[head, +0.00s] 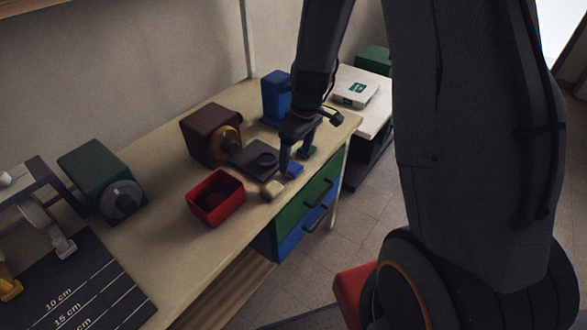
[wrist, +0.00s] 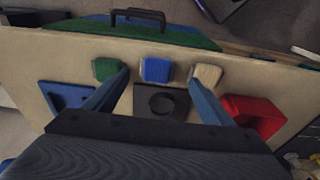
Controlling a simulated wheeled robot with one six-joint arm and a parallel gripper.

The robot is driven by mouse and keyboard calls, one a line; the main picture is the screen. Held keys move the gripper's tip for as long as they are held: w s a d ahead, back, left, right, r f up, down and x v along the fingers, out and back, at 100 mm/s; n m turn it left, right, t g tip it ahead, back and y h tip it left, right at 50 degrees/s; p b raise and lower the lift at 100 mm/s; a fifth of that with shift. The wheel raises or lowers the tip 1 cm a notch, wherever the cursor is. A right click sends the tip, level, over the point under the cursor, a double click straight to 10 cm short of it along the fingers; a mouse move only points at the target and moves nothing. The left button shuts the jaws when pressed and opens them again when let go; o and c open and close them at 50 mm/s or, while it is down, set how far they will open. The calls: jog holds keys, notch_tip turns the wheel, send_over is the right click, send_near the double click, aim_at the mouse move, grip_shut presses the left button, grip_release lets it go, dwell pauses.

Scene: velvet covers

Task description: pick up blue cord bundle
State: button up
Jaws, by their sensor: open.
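The blue cord bundle (head: 294,171) lies on the workbench near its front edge. In the wrist view it (wrist: 157,70) lies between the green bundle (wrist: 106,68) and the beige bundle (wrist: 207,73), in one row. My gripper (head: 296,163) is open and points down over the row. In the wrist view my gripper (wrist: 157,77) has one finger on each side of the blue bundle, with gaps on both sides. The left fingertip overlaps the green bundle's edge in the picture and the right one overlaps the beige. I cannot tell whether they touch.
A black plate with a round part (head: 252,160) lies just behind the row. A red bin (head: 216,200), a brown machine (head: 209,136) and a blue machine (head: 276,95) stand nearby. Drawers with dark handles (head: 318,190) are below the bench's front edge.

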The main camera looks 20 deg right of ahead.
aim_at(293, 167)
jog(key=shift+w+a+f+p, duration=0.1)
jog(key=shift+w+f+p, duration=0.15)
jog(key=shift+f, duration=0.6)
jog(key=shift+w+f+p, duration=0.2)
jog(key=shift+f+p, duration=0.2)
jog(key=shift+f, duration=0.4)
jog(key=shift+w+a+f+p, duration=0.1)
jog(key=shift+w+f+p, duration=0.15)
jog(key=shift+f, duration=0.6)
jog(key=shift+c, duration=0.3)
jog(key=c, duration=1.1)
